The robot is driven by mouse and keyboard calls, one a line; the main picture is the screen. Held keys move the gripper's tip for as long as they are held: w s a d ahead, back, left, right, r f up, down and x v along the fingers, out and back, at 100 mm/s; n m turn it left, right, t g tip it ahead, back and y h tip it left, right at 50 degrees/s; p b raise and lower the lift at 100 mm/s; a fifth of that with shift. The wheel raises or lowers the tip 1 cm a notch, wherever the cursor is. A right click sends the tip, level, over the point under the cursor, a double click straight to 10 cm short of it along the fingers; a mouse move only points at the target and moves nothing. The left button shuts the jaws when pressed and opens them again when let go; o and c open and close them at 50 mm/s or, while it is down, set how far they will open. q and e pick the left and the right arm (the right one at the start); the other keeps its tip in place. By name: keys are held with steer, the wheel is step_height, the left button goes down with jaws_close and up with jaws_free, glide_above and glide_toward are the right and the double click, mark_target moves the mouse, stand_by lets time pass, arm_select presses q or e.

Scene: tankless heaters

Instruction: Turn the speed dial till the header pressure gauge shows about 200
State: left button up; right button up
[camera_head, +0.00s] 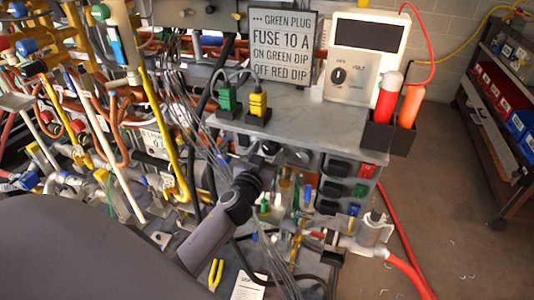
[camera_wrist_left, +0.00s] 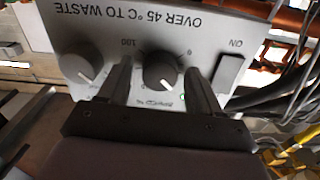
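In the left wrist view, a dark round dial (camera_wrist_left: 160,72) with a pale pointer line sits on a grey control panel (camera_wrist_left: 200,38). The panel's lettering appears upside down, with a "100" by the dial; its name is too small to read. My left gripper (camera_wrist_left: 161,82) is open, one finger on each side of this dial, with visible gaps. In the head view my left gripper (camera_head: 262,162) is small, at the end of my grey arm, and its fingers and the dial are hard to make out. I cannot make out the header pressure gauge. My right gripper is not in view.
On the panel are a second, grey knob (camera_wrist_left: 80,65) and a rocker switch (camera_wrist_left: 228,73) close to the fingers. A grey bench (camera_head: 300,115) carries a sign (camera_head: 282,45), a meter (camera_head: 350,78) and probes. Pipes crowd the left; open floor (camera_head: 450,215) is at right.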

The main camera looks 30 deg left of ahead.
arm_select(q)
steer(key=c, duration=0.8)
steer(key=shift+m, duration=0.3)
steer(key=m, duration=0.8)
steer(key=shift+m, duration=0.4)
steer(key=m, duration=0.4)
steer(key=shift+r+m, duration=0.1)
steer(key=shift+m, duration=2.5)
